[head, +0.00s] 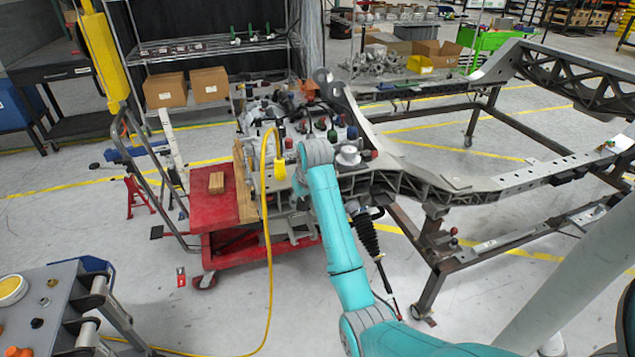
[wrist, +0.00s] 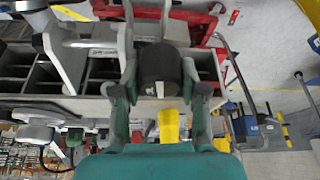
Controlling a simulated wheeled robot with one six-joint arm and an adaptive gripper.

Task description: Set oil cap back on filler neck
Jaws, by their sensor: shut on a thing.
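My gripper (wrist: 160,85) has its two teal fingers on either side of a dark, cylindrical piece, which looks like the oil cap (wrist: 160,62). The fingers are shut on it and it is held out ahead of the palm. In the head view my arm reaches to the engine (head: 262,118) beside the chassis frame, and its wrist hides the gripper and the cap. I cannot make out the filler neck in either view. Whether the cap touches anything beyond it cannot be told.
The grey chassis frame (head: 440,185) extends right on its stand. A red cart (head: 212,208) with a wooden block (head: 216,183) stands left of the engine. A yellow hose (head: 266,250) hangs close left of my arm. Shelving (head: 215,45) stands behind; a grey bench (head: 40,315) is front left.

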